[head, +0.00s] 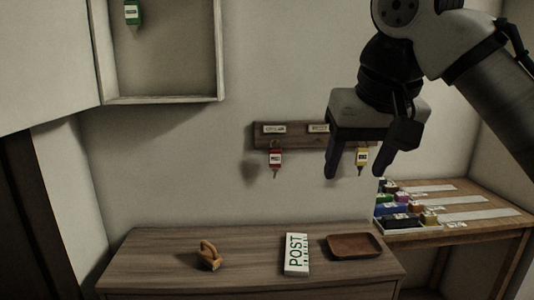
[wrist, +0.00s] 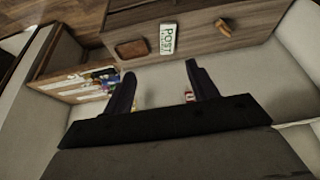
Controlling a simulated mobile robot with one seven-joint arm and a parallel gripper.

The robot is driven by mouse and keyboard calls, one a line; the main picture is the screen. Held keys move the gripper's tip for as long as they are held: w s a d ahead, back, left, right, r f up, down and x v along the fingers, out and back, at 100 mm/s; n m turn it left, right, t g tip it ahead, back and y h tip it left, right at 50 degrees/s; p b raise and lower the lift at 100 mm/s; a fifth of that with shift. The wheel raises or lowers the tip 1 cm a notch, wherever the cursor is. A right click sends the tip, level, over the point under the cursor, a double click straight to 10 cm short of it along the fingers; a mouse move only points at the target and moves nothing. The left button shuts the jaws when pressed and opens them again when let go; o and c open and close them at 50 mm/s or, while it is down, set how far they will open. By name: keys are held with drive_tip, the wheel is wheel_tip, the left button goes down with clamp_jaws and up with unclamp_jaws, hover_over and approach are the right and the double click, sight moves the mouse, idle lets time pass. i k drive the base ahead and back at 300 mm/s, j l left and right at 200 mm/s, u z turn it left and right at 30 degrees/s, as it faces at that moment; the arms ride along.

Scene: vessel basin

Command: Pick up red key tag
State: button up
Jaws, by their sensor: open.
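The red key tag (head: 275,158) hangs from a hook at the left end of a wooden key rack (head: 290,143) on the wall. It has a white label. In the wrist view the red tag (wrist: 189,96) shows small beside the fingertip on the right, partly hidden. My gripper (head: 358,172) is open and empty, fingers pointing down, to the right of the red tag and in front of the rack's right part. It also shows in the wrist view (wrist: 160,78).
A yellow tag (head: 362,157) hangs on the rack near my fingers. A green tag (head: 132,13) hangs in an open wall cabinet. Below, a dresser (head: 150,250) bears a wooden object (head: 209,256), a POST sign (head: 296,254) and a brown tray (head: 354,246). A side table (head: 470,225) holds coloured blocks.

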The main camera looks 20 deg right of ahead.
sight(275, 154)
drive_tip(key=i, duration=1.15)
